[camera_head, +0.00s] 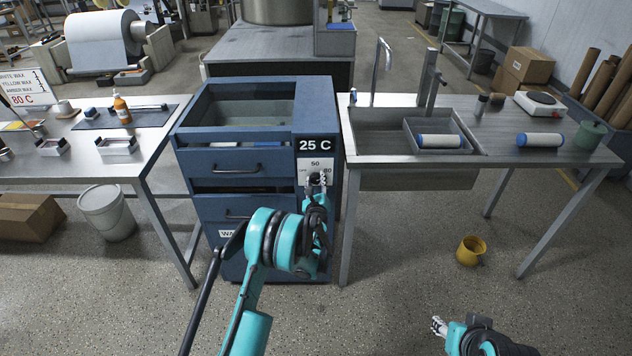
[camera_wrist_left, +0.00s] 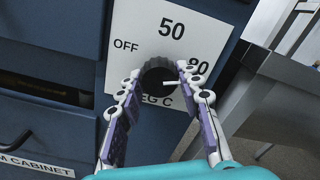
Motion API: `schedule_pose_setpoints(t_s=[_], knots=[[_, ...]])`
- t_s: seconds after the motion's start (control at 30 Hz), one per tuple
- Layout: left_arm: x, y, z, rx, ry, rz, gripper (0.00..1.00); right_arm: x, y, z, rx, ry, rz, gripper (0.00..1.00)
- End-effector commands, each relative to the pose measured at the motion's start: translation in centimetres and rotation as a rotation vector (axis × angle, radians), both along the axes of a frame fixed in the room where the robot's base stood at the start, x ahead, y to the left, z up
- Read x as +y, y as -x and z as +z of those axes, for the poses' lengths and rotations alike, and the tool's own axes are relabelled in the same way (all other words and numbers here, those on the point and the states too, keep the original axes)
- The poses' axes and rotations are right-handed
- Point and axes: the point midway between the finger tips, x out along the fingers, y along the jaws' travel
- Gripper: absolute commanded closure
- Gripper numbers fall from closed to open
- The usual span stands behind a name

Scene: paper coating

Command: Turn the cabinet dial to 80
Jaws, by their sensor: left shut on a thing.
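The blue cabinet (camera_head: 240,125) stands in the middle of the head view, with a white dial plate marked OFF, 50 and 80 (camera_head: 318,164) on its front. In the left wrist view the black dial (camera_wrist_left: 158,72) sits on this plate (camera_wrist_left: 145,22). A white line on it points right, just below the "80". My left gripper (camera_head: 318,180) is shut on the dial, one finger on each side; the fingers also show in the left wrist view (camera_wrist_left: 160,85). My right gripper (camera_head: 439,326) is low at the right, away from the cabinet; its opening is unclear.
The cabinet display (camera_head: 318,144) reads 25 C. A work table (camera_head: 75,170) stands at the left and a sink table (camera_head: 500,155) close at the right. A white bucket (camera_head: 107,213) and a yellow mug (camera_head: 470,251) are on the floor.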

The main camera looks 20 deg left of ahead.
Motion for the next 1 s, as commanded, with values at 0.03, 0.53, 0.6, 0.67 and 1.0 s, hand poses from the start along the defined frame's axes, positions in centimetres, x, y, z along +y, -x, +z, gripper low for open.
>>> schedule_pose_setpoints(t_s=[0.03, 0.53, 0.6, 0.67, 1.0], knots=[[-0.09, 0.05, -0.11, 0.002, -0.006, -0.001, 0.94, 0.0, 0.0, -0.03, 0.0, 0.0, 0.0, 0.6], [-0.08, 0.06, -0.1, 0.006, -0.018, -0.001, 0.6, 0.0, 0.0, -0.03, 0.0, 0.0, 0.0, 0.6], [-0.07, 0.05, -0.1, 0.006, -0.018, -0.001, 0.44, 0.0, 0.0, -0.03, 0.0, 0.0, 0.0, 0.6], [-0.06, 0.04, -0.09, 0.006, -0.018, -0.001, 0.44, 0.0, 0.0, -0.02, 0.0, 0.0, 0.0, 0.6], [-0.29, 0.84, -0.03, 0.005, -0.018, 0.0, 0.44, 0.0, 0.0, -0.01, 0.0, 0.0, 0.0, 0.6]])
